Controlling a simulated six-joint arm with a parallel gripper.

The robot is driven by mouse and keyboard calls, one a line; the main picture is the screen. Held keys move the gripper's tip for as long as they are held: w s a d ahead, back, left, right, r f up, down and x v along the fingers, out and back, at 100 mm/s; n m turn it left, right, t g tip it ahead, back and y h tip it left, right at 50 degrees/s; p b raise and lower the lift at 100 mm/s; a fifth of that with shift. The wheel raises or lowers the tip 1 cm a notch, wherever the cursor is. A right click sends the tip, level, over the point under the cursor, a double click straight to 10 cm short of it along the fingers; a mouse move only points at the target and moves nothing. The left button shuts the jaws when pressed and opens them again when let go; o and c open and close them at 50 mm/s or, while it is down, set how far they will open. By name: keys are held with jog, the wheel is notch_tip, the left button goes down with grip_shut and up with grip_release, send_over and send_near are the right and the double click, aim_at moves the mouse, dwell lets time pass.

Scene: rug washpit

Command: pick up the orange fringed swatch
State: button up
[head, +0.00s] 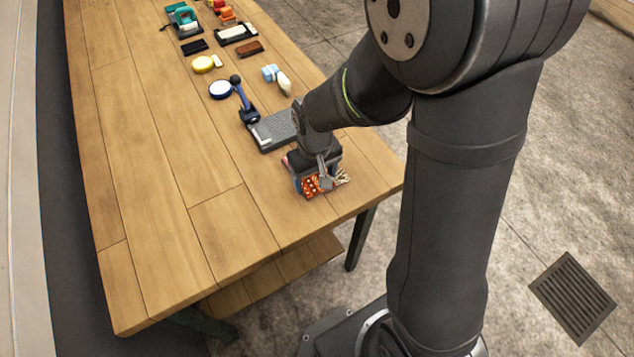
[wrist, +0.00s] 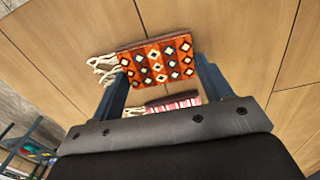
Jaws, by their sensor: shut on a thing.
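The orange fringed swatch (head: 312,187) is at the near right end of the wooden table in the head view, under my gripper (head: 318,180). In the wrist view the swatch (wrist: 157,64) has a pattern of white and dark diamonds, and its cream fringe hangs out to the left. My gripper (wrist: 162,68) has one finger on each side of the swatch and is shut on it. I cannot tell whether the swatch touches the table. A red and white patterned piece (wrist: 172,103) shows between the fingers, closer to the palm and partly hidden.
A grey ridged tray (head: 272,131) lies just behind my gripper, with a blue-handled tool (head: 245,104) beside it. A blue and white round tin (head: 221,89) and a white-tipped bottle (head: 284,84) stand farther back. The table's near left is clear.

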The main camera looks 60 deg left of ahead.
jog(key=shift+r, duration=0.1)
jog(key=shift+r, duration=0.55)
notch_tip(320, 180, up, 3)
jog(key=shift+a+f, duration=0.1)
jog(key=shift+f, duration=0.05)
jog(key=w+d+r, duration=0.7)
jog(key=w, duration=0.2)
send_near(272, 127)
jog(key=shift+a, duration=0.15)
jog(key=shift+f, duration=2.75)
jog(key=shift+f, duration=0.55)
